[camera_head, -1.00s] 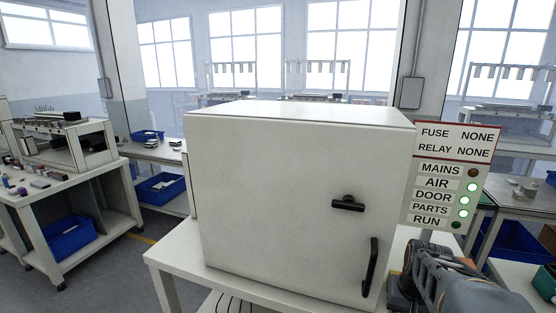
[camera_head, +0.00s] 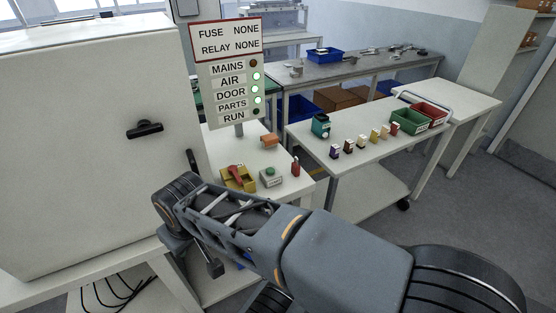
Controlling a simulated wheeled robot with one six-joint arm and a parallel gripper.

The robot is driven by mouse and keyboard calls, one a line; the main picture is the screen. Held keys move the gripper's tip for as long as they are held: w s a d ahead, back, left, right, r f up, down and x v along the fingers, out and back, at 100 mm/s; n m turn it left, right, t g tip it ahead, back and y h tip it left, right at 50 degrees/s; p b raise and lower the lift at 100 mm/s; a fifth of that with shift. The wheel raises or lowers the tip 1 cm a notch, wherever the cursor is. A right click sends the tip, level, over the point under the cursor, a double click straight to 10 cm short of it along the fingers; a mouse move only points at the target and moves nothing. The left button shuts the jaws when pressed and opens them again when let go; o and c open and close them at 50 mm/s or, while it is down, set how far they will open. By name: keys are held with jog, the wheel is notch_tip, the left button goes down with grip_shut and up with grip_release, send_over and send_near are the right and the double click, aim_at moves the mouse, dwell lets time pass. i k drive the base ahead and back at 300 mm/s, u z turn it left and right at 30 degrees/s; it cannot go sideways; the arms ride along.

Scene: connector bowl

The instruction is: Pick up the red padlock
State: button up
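A small upright red object (camera_head: 295,167), which looks like the red padlock, stands on the white table to the right of the big white cabinet. It is beside a small box with a green button (camera_head: 270,177). My arm crosses the lower middle of the view, in front of this table, well apart from the red object. A small dark part at the arm's far end (camera_head: 213,267) may belong to my gripper. Its fingers cannot be made out, and nothing held can be seen.
A yellow block with a red handle (camera_head: 238,178) and an orange cylinder (camera_head: 269,141) are near the red object. The white cabinet (camera_head: 80,150) stands left, a sign panel (camera_head: 228,60) behind. A white cart (camera_head: 345,165) right holds several small parts, a green bin (camera_head: 410,119) and a red bin (camera_head: 429,113).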

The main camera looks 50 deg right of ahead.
aim_at(295, 166)
jog(key=z, duration=1.75)
jog(key=k, duration=0.4)
jog(key=z, duration=0.1)
jog(key=i, duration=0.4)
jog(key=u, duration=1.05)
jog(key=i, duration=0.4)
jog(key=z, duration=0.85)
